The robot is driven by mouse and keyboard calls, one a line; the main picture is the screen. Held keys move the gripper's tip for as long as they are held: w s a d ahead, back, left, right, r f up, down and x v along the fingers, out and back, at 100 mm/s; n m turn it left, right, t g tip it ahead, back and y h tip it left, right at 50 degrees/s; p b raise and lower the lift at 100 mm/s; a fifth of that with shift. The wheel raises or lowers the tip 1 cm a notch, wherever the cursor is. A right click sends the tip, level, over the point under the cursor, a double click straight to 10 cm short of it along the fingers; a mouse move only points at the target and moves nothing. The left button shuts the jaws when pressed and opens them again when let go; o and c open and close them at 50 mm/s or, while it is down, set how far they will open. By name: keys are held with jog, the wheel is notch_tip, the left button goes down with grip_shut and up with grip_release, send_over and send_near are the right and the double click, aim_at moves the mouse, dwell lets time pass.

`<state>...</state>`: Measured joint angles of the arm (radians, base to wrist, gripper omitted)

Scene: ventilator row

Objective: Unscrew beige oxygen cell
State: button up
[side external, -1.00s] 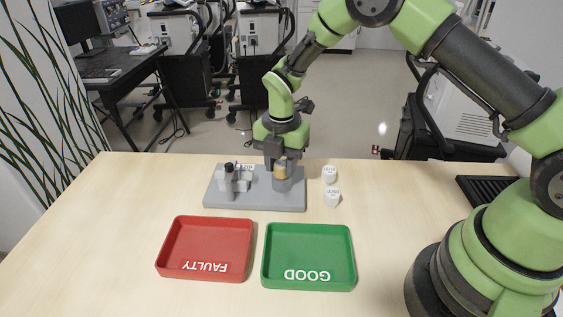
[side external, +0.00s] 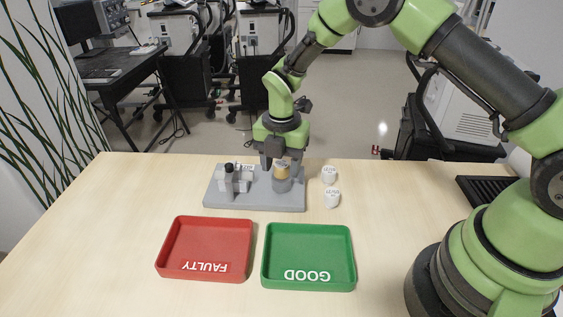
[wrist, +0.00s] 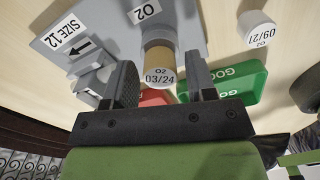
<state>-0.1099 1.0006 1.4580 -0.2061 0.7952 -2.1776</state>
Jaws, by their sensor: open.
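The beige oxygen cell (side external: 282,171) stands upright in a grey round holder on the right part of the grey fixture (side external: 225,201). In the wrist view the cell (wrist: 160,61) shows its pale end, marked "O2 03/24". My gripper (side external: 281,163) is over the cell, pointing down. In the wrist view its open fingers (wrist: 162,82) stand on both sides of the cell, with visible gaps. The cell's lower end is hidden in the holder.
Two white cells (side external: 329,174) (side external: 332,197) stand right of the fixture. A clamp-like block with a black knob (side external: 229,168) is on the fixture's left. The red FAULTY tray (side external: 207,243) and green GOOD tray (side external: 309,250) lie in front, looking empty.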

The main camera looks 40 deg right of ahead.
jog(key=m, duration=0.9)
jog(key=m, duration=0.9)
